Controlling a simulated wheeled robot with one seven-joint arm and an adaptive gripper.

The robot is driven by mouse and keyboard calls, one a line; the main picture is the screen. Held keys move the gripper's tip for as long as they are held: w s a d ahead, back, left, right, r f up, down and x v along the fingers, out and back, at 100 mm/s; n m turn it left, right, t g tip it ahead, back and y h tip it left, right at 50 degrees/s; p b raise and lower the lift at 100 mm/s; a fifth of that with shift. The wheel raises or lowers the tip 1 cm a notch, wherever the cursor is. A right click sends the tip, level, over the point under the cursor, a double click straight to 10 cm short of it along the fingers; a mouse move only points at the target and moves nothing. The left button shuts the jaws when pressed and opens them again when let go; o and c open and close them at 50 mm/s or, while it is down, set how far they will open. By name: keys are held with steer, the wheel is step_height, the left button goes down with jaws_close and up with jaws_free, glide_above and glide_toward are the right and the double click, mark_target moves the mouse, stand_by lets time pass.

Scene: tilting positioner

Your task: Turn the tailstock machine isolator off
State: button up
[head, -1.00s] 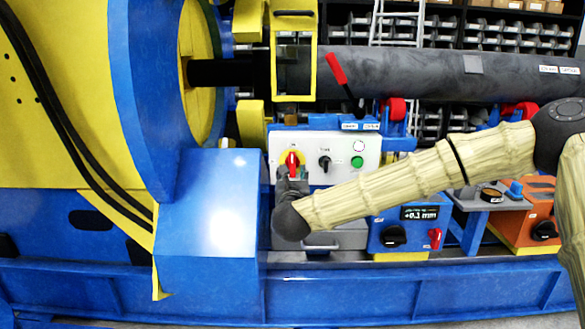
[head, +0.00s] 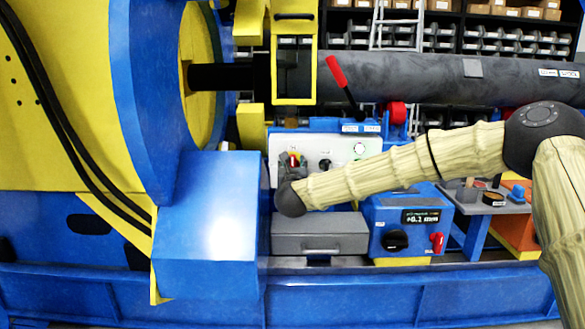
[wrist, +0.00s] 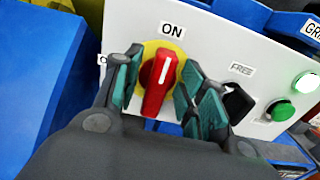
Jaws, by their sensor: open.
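The isolator is a red rotary handle (wrist: 158,84) on a yellow round plate, fixed to a white control panel (wrist: 240,50). Its white mark points up to the label ON; another label at its left is mostly hidden by a finger. In the head view the red handle (head: 293,160) shows only in part behind my gripper (head: 292,167). In the wrist view my gripper (wrist: 162,66) is open, with one finger on each side of the handle. I cannot tell whether either finger touches it. No tailstock name is readable on the panel.
Right of the handle are a black selector (wrist: 237,102) labelled FREE, a green button (wrist: 280,110) and a lit lamp (wrist: 306,82). A grey drawer box (head: 320,233) sits below the panel. A red-gripped lever (head: 337,70) rises above it. A blue housing (head: 208,220) stands close on the left.

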jaws_close()
steer(key=shift+n, duration=0.3)
steer(key=n+p, duration=0.3)
steer(key=shift+a+r+n, duration=0.1)
steer(key=shift+a+n, duration=0.1)
steer(key=shift+n, duration=0.1)
steer(key=shift+a+f+n+p, duration=0.2)
steer(key=shift+n+p, duration=1.15)
steer(key=shift+n, duration=0.9)
steer(key=shift+a+f+n+p, duration=0.1)
steer(key=shift+f+n+p, duration=0.15)
steer(key=shift+n+p, duration=1.6)
steer(key=shift+a+f+n+p, duration=0.15)
steer(key=shift+n+p, duration=0.75)
steer(key=shift+n, duration=1.8)
steer(key=shift+f, duration=0.15)
